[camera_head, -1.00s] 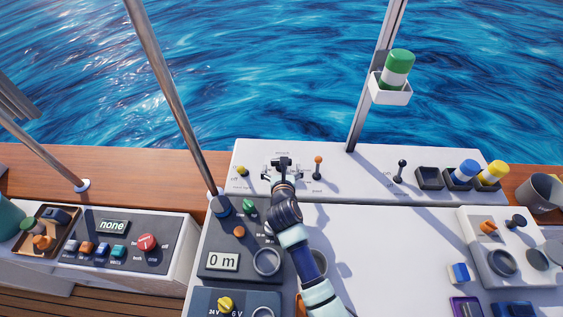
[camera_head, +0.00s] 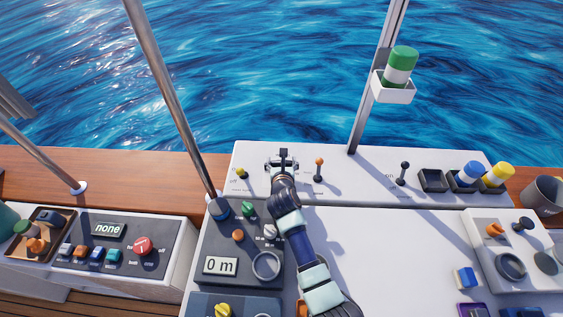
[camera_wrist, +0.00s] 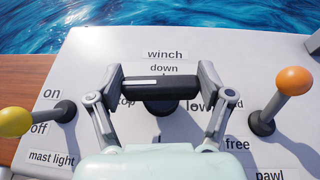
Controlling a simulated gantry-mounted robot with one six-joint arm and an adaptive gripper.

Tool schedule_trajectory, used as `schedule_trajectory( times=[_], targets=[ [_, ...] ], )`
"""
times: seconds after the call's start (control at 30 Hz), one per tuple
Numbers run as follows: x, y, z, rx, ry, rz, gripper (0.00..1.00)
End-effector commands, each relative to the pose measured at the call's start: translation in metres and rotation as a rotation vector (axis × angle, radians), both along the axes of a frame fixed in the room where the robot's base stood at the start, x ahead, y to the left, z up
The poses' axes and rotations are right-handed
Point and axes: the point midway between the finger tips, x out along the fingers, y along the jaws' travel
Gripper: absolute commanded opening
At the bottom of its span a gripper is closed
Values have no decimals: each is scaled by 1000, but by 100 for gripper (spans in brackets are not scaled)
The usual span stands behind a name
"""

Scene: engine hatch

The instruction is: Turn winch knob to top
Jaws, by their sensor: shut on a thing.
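The winch knob (camera_wrist: 160,92) is a black bar with a white stripe toward its left end. In the wrist view it lies level, left to right, below the "winch" and "down" labels. My gripper (camera_wrist: 162,84) is shut on the knob, one finger at each end of the bar. A "top" label shows partly to the left, and a "low" label (camera_wrist: 199,106) shows partly to the right. Other lettering is hidden behind the fingers. In the head view my gripper (camera_head: 282,166) is at the back white panel, with the knob (camera_head: 285,154) mostly obscured.
A yellow-tipped mast light switch (camera_wrist: 17,122) stands close left of my gripper. An orange-tipped pawl lever (camera_wrist: 292,83) stands close right. In the head view, a black-tipped lever (camera_head: 404,168) stands farther right. The white surface (camera_head: 345,235) right of my arm is largely clear.

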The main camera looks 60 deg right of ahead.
Motion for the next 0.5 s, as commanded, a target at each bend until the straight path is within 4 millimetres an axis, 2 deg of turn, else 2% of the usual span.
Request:
schedule_trajectory(
  times=[0.2,0.47,0.5],
  targets=[
    [1,0,-1,1,2,-77,44],
    [0,0,0,0,1,-85,44],
    [0,0,0,0,1,-85,82]
  ],
)
